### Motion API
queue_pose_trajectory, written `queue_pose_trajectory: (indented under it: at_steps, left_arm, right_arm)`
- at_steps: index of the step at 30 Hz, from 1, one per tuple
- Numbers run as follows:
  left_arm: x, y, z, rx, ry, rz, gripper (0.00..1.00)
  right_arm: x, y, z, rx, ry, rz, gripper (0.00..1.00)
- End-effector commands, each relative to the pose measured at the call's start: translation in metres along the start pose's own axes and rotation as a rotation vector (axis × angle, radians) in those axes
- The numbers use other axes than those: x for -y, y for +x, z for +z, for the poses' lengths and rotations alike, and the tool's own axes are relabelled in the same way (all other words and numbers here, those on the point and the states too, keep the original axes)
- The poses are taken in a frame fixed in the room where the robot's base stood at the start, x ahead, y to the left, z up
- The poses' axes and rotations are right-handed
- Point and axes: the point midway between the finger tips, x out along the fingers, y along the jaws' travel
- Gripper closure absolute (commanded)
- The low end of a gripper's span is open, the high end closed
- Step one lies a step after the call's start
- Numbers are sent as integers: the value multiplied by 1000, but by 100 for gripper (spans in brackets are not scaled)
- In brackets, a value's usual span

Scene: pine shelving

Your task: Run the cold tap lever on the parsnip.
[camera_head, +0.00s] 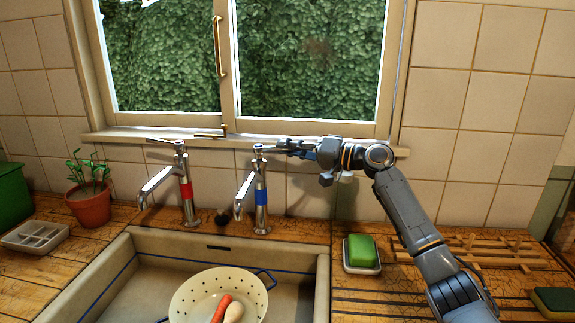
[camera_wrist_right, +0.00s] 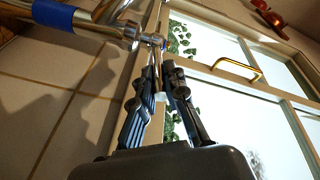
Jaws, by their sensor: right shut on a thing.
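The cold tap (camera_head: 261,198), chrome with a blue band, stands at the right of the pair behind the sink. Its lever is at the top, largely hidden by my right gripper (camera_head: 286,148), which is shut on it from the right. In the right wrist view the tap's blue band (camera_wrist_right: 54,14) shows at top left, and the fingers (camera_wrist_right: 162,68) close around the thin lever. The pale parsnip (camera_head: 234,312) lies in a cream colander (camera_head: 187,294) in the sink, beside an orange carrot (camera_head: 222,307). Whether water runs from the spout is not clear. My left gripper is out of view.
The red-banded tap (camera_head: 187,196) stands to the left. A potted plant (camera_head: 89,205) and a soap tray (camera_head: 36,237) are further left. Green soap (camera_head: 361,249) sits on a dish right of the sink (camera_head: 320,285). A wooden rack (camera_head: 480,250) lies beyond it. The window is behind.

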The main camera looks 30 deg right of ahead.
Motion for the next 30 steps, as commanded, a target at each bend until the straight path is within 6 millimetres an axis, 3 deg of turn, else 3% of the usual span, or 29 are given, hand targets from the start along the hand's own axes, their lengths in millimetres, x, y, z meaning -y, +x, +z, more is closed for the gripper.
queue_pose_trajectory:
  at_steps: [3,19,20,23,30]
  left_arm:
    - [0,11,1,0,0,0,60]
    - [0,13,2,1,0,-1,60]
    - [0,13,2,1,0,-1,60]
    - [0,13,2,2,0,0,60]
    - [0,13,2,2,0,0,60]
  right_arm:
    - [-5,1,-4,44,4,-32,100]
    - [-4,2,-7,98,-1,-68,100]
    - [-4,2,-7,98,-1,-68,86]
    - [-4,2,-7,98,-1,-68,66]
    - [-4,2,-7,98,-1,-68,65]
